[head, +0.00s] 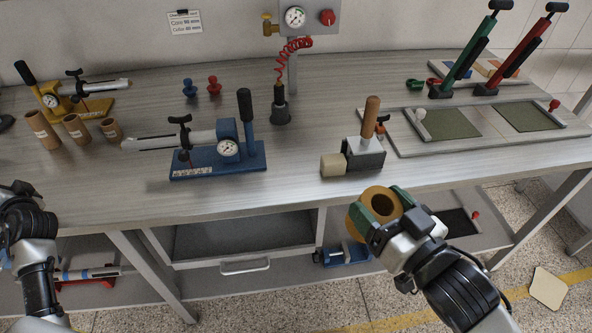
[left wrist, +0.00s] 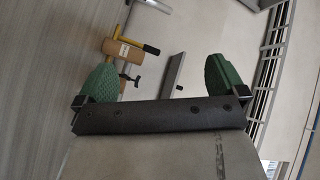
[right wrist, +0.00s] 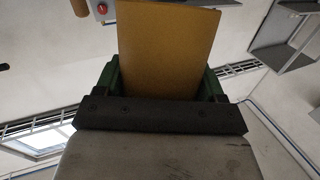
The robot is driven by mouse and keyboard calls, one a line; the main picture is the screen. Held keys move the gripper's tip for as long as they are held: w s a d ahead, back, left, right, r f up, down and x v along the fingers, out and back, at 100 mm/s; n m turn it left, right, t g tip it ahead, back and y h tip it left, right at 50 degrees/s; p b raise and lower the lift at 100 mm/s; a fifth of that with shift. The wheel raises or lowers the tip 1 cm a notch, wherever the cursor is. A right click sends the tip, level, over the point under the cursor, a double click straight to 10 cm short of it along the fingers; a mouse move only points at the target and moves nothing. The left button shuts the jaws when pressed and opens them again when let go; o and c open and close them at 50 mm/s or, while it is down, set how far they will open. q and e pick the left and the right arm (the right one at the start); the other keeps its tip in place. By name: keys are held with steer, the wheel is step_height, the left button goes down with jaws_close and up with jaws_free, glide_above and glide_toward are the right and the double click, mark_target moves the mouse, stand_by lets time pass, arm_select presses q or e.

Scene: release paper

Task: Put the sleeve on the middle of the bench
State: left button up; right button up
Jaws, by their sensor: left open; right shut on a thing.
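A yellow-brown hollow sleeve (head: 369,194) is held by my right gripper (head: 382,210) in front of the bench's front edge in the head view, its open end showing. In the right wrist view the sleeve (right wrist: 167,50) fills the space between the green fingers. The grey bench (head: 300,143) has a bare strip at its middle, between a blue pump device and a grey block. My left arm is at the left edge of the head view. In the left wrist view my left gripper (left wrist: 160,82) is open and empty, its green fingers apart.
The blue pump device (head: 228,160) and the grey block with a wooden handle (head: 364,153) flank the bare strip. Several brown tubes (head: 77,129) stand at left. A gauge post (head: 281,105) stands behind. Framed green panels (head: 449,122) lie at right.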

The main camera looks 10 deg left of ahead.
arm_select(q)
steer(key=w+d+r+m+t+h, duration=0.2)
steer(key=w+d+r+m+t, duration=0.2)
steer(key=w+d+t, duration=0.25)
steer(key=w+d+r+m+t+h, duration=0.35)
steer(key=w+d+t, duration=0.2)
steer(key=w, duration=0.25)
steer(key=w+d+r+m+t+h, duration=0.25)
steer(key=d+m+h, duration=0.25)
steer(key=d+h, duration=0.3)
steer(key=w+d+r+m+t+h, duration=0.2)
steer(key=w+d+r+m+h, duration=0.3)
steer(key=d, duration=0.5)
steer(key=d+m+g+h, duration=0.4)
steer(key=d+m+h, duration=0.4)
steer(key=d+h, duration=0.3)
steer(key=m+g+h, duration=0.2)
steer(key=m+g, duration=1.3)
steer(key=g, duration=0.6)
glide_toward(363, 201)
steer(key=w+a+f, duration=0.1)
steer(key=w+f, duration=0.2)
steer(key=w, duration=0.1)
steer(key=shift+g, duration=0.35)
steer(key=x, duration=1.1)
steer(key=shift+s+d+f, duration=0.2)
steer(key=shift+d+f, duration=0.05)
steer(key=shift+d, duration=0.05)
